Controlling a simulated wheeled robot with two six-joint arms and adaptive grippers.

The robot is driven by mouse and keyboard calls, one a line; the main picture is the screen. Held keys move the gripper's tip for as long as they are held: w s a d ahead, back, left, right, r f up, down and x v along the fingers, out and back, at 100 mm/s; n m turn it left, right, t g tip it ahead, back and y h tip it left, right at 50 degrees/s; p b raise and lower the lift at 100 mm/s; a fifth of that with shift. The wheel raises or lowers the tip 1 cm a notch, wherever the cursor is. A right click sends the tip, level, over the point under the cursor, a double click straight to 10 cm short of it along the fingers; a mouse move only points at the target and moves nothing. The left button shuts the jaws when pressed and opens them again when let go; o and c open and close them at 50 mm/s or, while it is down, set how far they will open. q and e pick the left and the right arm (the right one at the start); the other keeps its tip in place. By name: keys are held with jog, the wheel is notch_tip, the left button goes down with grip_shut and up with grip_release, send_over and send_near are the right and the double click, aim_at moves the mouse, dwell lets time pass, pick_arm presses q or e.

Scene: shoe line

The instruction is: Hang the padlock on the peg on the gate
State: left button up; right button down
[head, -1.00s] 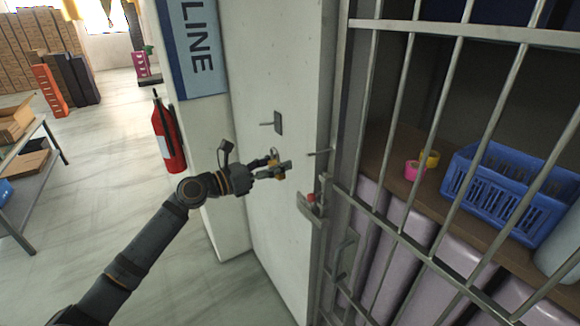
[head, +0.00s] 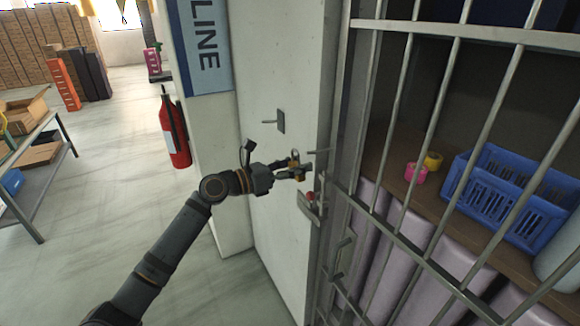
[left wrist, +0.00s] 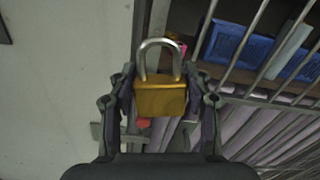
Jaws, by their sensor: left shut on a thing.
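The brass padlock (left wrist: 160,98) with a silver shackle is gripped by its body between the fingers of my left gripper (head: 294,172). In the left wrist view the shackle points up and the loop looks closed. In the head view the padlock (head: 295,158) is small, just left of a thin peg (head: 319,151) that sticks out leftward at the edge of the barred gate (head: 408,240). The padlock and peg look close, but a gap shows between them. I cannot make out the peg in the left wrist view. My right gripper is out of view.
A latch with a red part (head: 312,198) sits just below the peg. A wall hook (head: 280,121) on a dark plate is left of the gate. A fire extinguisher (head: 174,130) hangs farther left. Behind the bars are a blue crate (head: 508,195) and tape rolls (head: 416,174).

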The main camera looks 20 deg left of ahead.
pick_arm(q)
jog(key=shift+b+x, duration=1.1)
jog(key=shift+x, duration=2.2)
jog(key=shift+w+d+f, duration=0.2)
jog(key=shift+w+d+f+p, duration=0.2)
jog(key=shift+w+f+p, duration=0.1)
jog(key=shift+p, duration=0.2)
jog(key=shift+f, duration=0.1)
jog(key=o, duration=1.4)
jog(key=shift+d, duration=0.15)
jog(key=shift+f, duration=0.1)
